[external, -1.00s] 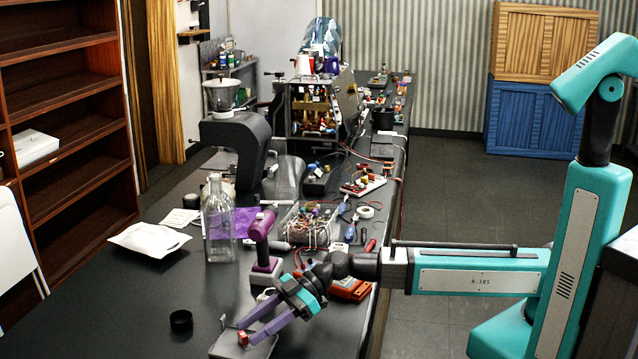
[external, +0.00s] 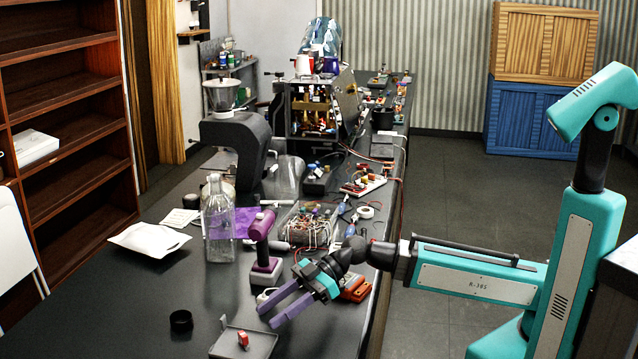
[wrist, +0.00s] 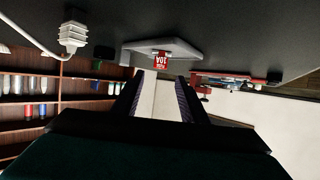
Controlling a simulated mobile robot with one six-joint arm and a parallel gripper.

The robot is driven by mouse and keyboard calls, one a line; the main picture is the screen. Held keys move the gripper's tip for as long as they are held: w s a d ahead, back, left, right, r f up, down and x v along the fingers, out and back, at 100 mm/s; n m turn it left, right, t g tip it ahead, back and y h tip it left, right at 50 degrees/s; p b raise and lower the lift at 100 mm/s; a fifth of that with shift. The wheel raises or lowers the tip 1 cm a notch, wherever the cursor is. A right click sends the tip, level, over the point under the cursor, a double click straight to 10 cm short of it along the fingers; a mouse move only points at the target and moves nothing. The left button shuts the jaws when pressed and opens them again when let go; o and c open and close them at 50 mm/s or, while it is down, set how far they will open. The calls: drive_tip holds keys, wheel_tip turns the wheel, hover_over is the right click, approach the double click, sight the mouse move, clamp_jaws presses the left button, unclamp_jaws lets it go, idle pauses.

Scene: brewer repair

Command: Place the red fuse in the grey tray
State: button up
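The red fuse (external: 243,340) rests in the grey tray (external: 262,347) at the near edge of the bench in the external view. The fuse also shows in the wrist view (wrist: 160,60), its "10A" label upside down, against the grey tray (wrist: 190,47). My gripper (external: 269,316) is open and empty, with its purple fingers spread apart. It is above the bench, up and to the right of the fuse, and does not touch it.
A black cap (external: 181,320) lies left of the tray. A purple tool (external: 263,248) stands behind my gripper, and a glass bottle (external: 218,225) stands farther back. An orange meter (external: 356,288) lies near my wrist. The bench's left front is clear.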

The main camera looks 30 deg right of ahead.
drive_tip(key=shift+b+v, duration=0.9)
drive_tip(key=shift+b, duration=3.15)
drive_tip(key=shift+d+b, duration=0.35)
drive_tip(key=shift+b, duration=0.35)
